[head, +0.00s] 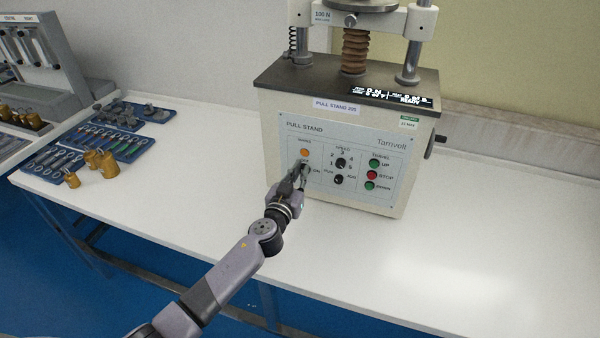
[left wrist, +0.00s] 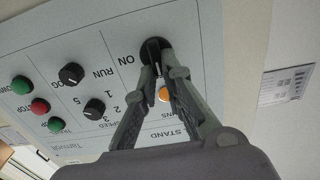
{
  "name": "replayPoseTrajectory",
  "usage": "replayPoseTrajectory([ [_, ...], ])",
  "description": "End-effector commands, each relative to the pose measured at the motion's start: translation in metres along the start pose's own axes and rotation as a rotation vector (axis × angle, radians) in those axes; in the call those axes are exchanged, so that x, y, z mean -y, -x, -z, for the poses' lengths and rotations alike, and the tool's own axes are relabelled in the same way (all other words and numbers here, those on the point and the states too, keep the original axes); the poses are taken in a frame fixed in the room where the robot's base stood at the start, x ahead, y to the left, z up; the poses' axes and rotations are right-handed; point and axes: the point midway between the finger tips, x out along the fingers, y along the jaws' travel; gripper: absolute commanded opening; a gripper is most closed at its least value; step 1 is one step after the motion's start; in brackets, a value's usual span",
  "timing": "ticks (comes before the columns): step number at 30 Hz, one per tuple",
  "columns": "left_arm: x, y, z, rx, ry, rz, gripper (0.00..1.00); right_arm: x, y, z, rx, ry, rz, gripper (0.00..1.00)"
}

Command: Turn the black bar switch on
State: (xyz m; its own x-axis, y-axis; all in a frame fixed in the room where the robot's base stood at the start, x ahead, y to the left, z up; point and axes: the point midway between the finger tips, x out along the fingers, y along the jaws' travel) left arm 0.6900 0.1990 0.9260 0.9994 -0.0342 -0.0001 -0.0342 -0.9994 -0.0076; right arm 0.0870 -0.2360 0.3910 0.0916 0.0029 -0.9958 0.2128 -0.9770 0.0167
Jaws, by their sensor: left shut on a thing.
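The black bar switch (left wrist: 154,49) is on the light front panel of the pull stand (head: 345,160), close to an "ON" label and the orange lamp (left wrist: 164,94). In the left wrist view its bar stands between my fingertips. In the head view my fingers mostly hide the switch. My left gripper (head: 300,171) reaches the lower left of the panel, below the orange lamp (head: 305,153). It is shut on the switch, and its fingers also show in the left wrist view (left wrist: 160,72). My right gripper is not in view.
Two black knobs (head: 340,163) and the red stop button (head: 372,175), between two green buttons, sit to the right on the panel. A lit display (head: 393,96) reads "READY". Brass weights (head: 72,180) and blue trays (head: 110,142) lie at the left. The white table (head: 180,220) is clear in front.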

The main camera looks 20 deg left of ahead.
Motion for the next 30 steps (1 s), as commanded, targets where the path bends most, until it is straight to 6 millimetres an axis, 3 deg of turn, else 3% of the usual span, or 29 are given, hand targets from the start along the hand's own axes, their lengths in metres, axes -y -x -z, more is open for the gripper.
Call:
replayPoseTrajectory([
  [11,-0.002,0.0,-0.001,-0.001,-0.159,0.001,0.0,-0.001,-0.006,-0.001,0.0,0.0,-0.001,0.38],
  [30,-0.011,0.0,-0.005,0.0,-0.755,0.0,0.0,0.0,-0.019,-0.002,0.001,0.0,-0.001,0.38],
])
